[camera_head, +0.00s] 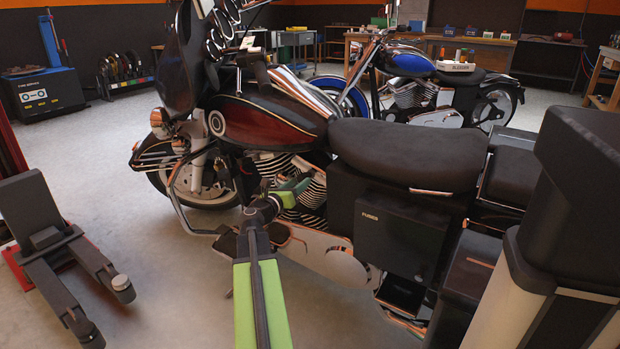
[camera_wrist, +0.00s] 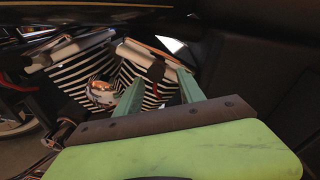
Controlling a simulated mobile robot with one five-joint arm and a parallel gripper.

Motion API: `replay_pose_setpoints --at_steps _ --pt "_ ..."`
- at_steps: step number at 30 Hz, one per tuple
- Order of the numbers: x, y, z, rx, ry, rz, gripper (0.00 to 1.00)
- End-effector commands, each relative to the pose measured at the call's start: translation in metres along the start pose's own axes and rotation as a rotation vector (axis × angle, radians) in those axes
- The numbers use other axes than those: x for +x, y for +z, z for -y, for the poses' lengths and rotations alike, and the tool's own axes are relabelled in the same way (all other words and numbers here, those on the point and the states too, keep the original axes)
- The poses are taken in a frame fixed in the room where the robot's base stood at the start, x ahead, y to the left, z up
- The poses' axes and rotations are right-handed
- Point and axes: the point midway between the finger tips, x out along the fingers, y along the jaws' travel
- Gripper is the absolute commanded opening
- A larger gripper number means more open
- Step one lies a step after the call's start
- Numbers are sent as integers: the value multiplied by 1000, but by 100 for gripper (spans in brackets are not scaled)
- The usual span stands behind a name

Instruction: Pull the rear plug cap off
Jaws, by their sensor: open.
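The motorcycle's rear cylinder (camera_wrist: 158,90), with bright and dark fins, fills the middle of the wrist view. A small dark piece with a reddish end, seemingly the rear plug cap (camera_wrist: 156,68), sits at its upper part. My gripper (camera_wrist: 159,76) is open, with its two teal fingers pointing at the cylinder. The dark piece appears between or just beyond the fingertips; I cannot tell whether they touch it. In the head view my gripper (camera_head: 303,182) is beside the engine (camera_head: 312,200) under the tank, and the cap cannot be made out there.
The dark red tank (camera_head: 262,122) and black seat (camera_head: 410,153) are above the engine. A black FUSES box (camera_head: 400,236) is right of my gripper. The front cylinder (camera_wrist: 85,72) is at left. A blue motorcycle (camera_head: 410,65) stands behind. Open floor (camera_head: 160,270) lies left.

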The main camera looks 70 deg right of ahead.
Motion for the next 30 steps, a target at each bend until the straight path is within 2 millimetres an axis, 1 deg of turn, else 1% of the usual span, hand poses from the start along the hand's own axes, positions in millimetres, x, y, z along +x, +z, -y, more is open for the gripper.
replay_pose_setpoints --at_steps 1,6,10,18,28,29,30 --pt "14 1 -4 0 0 0 46" --pt "38 2 -8 0 3 1 46" --pt "46 3 -8 0 4 1 46" --pt "49 2 -5 0 0 0 46" --pt "52 0 -2 0 -6 -2 3" --pt "52 0 -1 0 -6 -2 0" --pt "52 0 -1 0 -7 -2 0"
